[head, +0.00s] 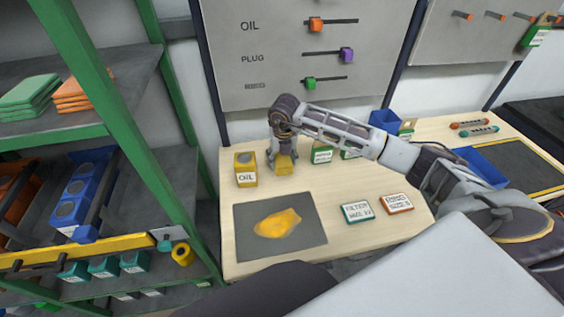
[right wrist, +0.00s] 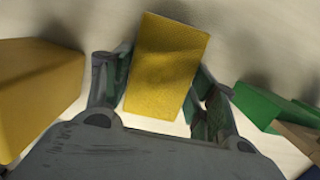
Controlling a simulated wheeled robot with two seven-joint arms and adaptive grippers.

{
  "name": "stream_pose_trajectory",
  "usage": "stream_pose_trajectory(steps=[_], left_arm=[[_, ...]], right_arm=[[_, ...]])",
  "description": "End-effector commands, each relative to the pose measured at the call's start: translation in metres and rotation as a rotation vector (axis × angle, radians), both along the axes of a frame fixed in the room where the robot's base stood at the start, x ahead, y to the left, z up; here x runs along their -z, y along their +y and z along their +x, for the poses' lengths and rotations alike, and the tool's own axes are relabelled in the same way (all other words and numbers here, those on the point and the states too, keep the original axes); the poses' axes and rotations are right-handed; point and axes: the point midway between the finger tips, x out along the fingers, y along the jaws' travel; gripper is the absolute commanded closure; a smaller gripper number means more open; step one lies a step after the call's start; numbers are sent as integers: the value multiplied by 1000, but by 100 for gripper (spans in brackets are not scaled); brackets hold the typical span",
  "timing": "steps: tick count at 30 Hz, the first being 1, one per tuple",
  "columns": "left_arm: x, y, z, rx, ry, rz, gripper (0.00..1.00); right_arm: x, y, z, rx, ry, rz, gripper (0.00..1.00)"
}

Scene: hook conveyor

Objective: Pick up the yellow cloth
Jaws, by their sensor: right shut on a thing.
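The yellow cloth (head: 285,168) is a small folded rectangle near the back of the light wood table. My right gripper (head: 284,152) reaches down over it from above, shut on it. In the right wrist view the cloth (right wrist: 168,65) shows as a textured yellow slab between the two fingers (right wrist: 162,90). I cannot tell whether its lower edge touches the table. My left gripper is not in view.
A yellow OIL box (head: 246,171) stands close left of the gripper. Green-labelled boxes (head: 321,154) stand close right. A yellow-orange patch (head: 277,223) lies on the grey mat (head: 308,240) in front. Two labelled cards (head: 357,212) lie front right. A green-framed shelf (head: 130,130) is at left.

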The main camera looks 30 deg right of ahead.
Motion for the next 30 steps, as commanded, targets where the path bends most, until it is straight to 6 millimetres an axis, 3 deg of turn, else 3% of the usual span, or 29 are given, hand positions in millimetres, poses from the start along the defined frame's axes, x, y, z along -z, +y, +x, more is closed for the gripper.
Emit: stream_pose_trajectory(steps=[15,30], left_arm=[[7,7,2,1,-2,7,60],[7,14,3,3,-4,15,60]], right_arm=[[-71,0,1,1,-3,-1,66],[-83,0,0,0,-1,0,66]])
